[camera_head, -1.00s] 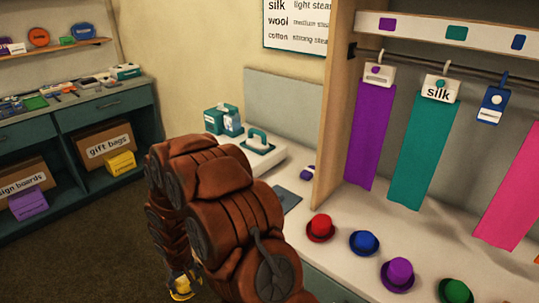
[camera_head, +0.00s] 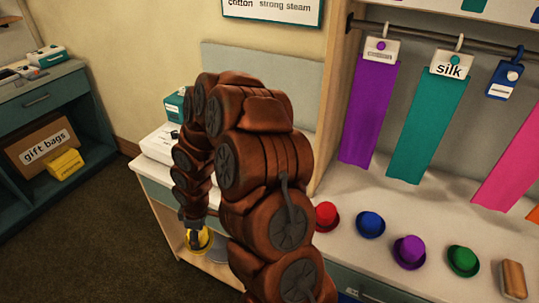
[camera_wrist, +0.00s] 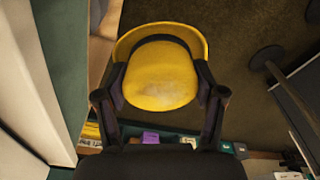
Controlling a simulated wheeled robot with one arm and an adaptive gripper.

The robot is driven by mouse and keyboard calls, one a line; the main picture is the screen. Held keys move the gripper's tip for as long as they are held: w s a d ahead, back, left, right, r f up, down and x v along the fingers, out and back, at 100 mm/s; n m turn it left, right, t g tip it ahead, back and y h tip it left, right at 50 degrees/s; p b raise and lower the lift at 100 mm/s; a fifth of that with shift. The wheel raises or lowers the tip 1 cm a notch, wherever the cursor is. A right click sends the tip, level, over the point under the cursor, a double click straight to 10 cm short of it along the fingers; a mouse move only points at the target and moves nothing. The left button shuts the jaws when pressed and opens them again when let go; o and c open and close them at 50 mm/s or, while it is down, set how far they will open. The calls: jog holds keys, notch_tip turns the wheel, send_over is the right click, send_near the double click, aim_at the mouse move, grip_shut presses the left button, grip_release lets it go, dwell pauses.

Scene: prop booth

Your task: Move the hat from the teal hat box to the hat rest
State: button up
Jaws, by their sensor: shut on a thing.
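My gripper (camera_wrist: 159,88) is shut on a yellow hat (camera_wrist: 160,72) with a dark band. In the wrist view its fingers lie on both sides of the hat's crown. In the head view the hat (camera_head: 204,240) hangs low beside the counter's left end, partly hidden by my arm. I cannot make out a teal hat box for certain. A dark round disc on a stem (camera_wrist: 268,57) shows at the right of the wrist view; I cannot tell whether it is the hat rest.
Red (camera_head: 326,216), blue (camera_head: 370,224), purple (camera_head: 409,251) and green (camera_head: 463,261) hats sit on the counter. A brown brush-like block (camera_head: 514,279) lies beside them. Cloths hang above. A gift bags box (camera_head: 45,143) stands on the left shelf. Dark floor (camera_head: 95,240) is open at lower left.

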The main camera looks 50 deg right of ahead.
jog(key=d+r+n, duration=0.1)
jog(key=d+r, duration=0.2)
jog(key=d, duration=0.3)
jog(key=s+d+r+n, duration=0.1)
jog(key=d+r, duration=0.3)
jog(key=d, duration=0.1)
jog(key=d+r+n, duration=0.1)
jog(key=d+r, duration=0.2)
jog(key=d, duration=0.3)
jog(key=shift+s+d+r+n+b, duration=0.2)
jog(key=shift+d+r+n+b, duration=0.15)
jog(key=shift+n, duration=0.05)
jog(key=s+d+r+m+b, duration=0.15)
jog(key=s+d+r, duration=0.3)
jog(key=d, duration=0.55)
jog(key=shift+m, duration=0.25)
jog(key=shift+w+a+f+b, duration=0.15)
jog(key=shift+f+b, duration=0.1)
jog(key=shift+f, duration=0.85)
jog(key=shift+w+a+f+b, duration=0.1)
jog(key=shift+f+b, duration=0.1)
jog(key=shift+f, duration=0.9)
jog(key=shift+f+b, duration=0.6)
jog(key=shift+f, duration=0.15)
jog(key=shift+f+b, duration=1.3)
jog(key=shift+f, duration=0.2)
jog(key=o, duration=1)
jog(key=shift+c, duration=0.2)
